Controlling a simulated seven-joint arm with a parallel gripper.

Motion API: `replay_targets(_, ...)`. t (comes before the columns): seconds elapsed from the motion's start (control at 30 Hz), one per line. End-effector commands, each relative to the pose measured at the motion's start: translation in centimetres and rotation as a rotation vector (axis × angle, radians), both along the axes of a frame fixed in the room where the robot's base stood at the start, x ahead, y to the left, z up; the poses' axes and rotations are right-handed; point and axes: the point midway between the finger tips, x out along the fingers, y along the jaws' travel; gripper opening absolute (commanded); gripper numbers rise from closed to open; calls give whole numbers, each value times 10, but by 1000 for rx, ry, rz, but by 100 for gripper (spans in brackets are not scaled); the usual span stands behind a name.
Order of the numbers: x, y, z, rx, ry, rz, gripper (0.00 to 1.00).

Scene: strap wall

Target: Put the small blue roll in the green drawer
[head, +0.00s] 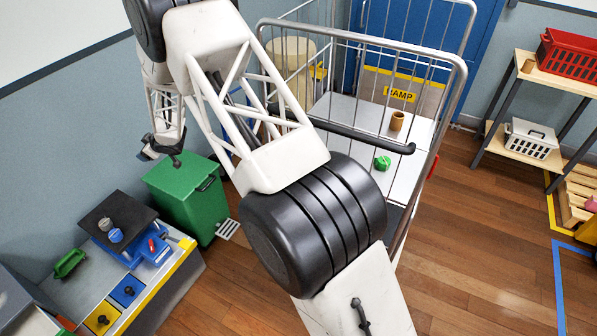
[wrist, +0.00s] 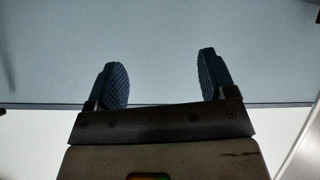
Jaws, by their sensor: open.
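A small blue roll (head: 116,235) stands on a black-topped blue unit at the left in the head view, beside a grey roll (head: 105,223). I cannot tell for sure which thing is the green drawer. A small green open tray (head: 70,262) lies on the bench left of the unit, and a large green box (head: 187,200) with a dark handle stands behind the bench. My gripper (wrist: 164,78) is open and empty, its two blue pads apart, facing a plain pale blue surface. In the head view it is small and dark, above and behind the bench, clear of the rolls.
The bench holds a pulled-out blue drawer (head: 155,252) with a red item in it. Blue (head: 127,290) and yellow (head: 102,319) squares are at its front. A wire cage cart (head: 420,128) stands right of the bench, behind my arm.

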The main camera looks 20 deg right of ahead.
Motion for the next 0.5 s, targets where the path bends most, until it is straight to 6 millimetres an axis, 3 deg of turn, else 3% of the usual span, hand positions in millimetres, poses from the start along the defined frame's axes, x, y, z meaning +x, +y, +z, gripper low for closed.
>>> replay_targets(0.1,-1,-29,36,-25,-2,-66,77)
replay_targets(0.5,-27,-123,135,-106,21,-272,77)
